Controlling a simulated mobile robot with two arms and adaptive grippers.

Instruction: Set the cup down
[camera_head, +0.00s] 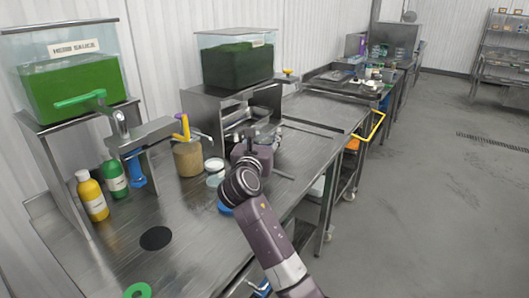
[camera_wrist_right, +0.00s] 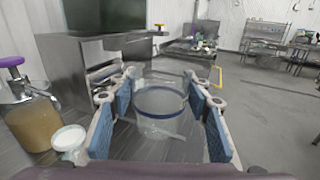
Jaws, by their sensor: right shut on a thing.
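A clear cup (camera_wrist_right: 160,122) with a blue band around it stands upright between the blue-padded fingers of my right gripper (camera_wrist_right: 160,88) in the right wrist view. The gripper is shut on the cup, which looks see-through, with no clear contents. In the head view my right gripper (camera_head: 254,153) is over the steel table, in front of the steel stand. My own wrist hides most of its fingers and the cup there. I cannot tell whether the cup's base touches the table. My left gripper is not in view.
A brown pump jar (camera_head: 188,158) and a small white-topped tub (camera_head: 214,165) stand left of the gripper. Yellow (camera_head: 92,197) and green (camera_head: 115,177) bottles are further left. A black disc (camera_head: 156,238) and a green ring (camera_head: 138,290) lie on the table (camera_head: 195,235), with bare steel around them.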

